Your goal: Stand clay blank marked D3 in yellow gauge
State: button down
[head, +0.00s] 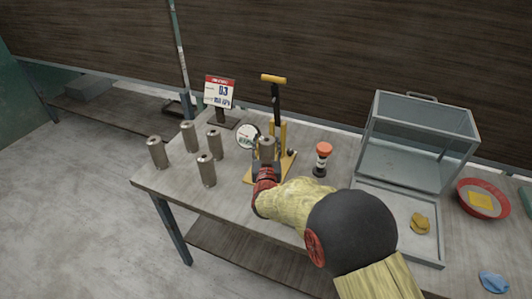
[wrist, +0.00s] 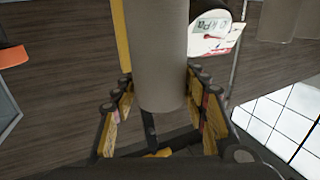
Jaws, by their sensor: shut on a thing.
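My gripper (head: 265,174) is shut on a grey clay blank (head: 267,147), an upright cylinder. The wrist view shows this blank (wrist: 160,55) between my two fingers (wrist: 162,115). No mark on it is readable. The yellow gauge (head: 284,136) has a yellow base, a black upright with a yellow top handle, and a white round dial (head: 247,137), which also shows in the wrist view (wrist: 212,24). The held blank is in front of the upright, over the base area. Whether it touches the base is hidden by my gripper.
Several similar cylinders (head: 206,170) stand on the table (head: 170,184) at left. A sign (head: 220,91) reading D3 stands behind. To the right are an orange-topped object (head: 323,158), a clear box (head: 421,135), a grey tray (head: 398,237) and a red bowl (head: 482,212).

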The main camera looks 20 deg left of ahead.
jog(key=shift+w+a, duration=0.15)
jog(key=shift+f+b, duration=0.8)
jog(key=shift+f, duration=0.9)
jog(key=shift+f, duration=0.15)
jog(key=c, duration=1)
grip_release()
jog(key=p+v, duration=0.2)
jog(key=v, duration=1)
jog(key=shift+p, duration=0.35)
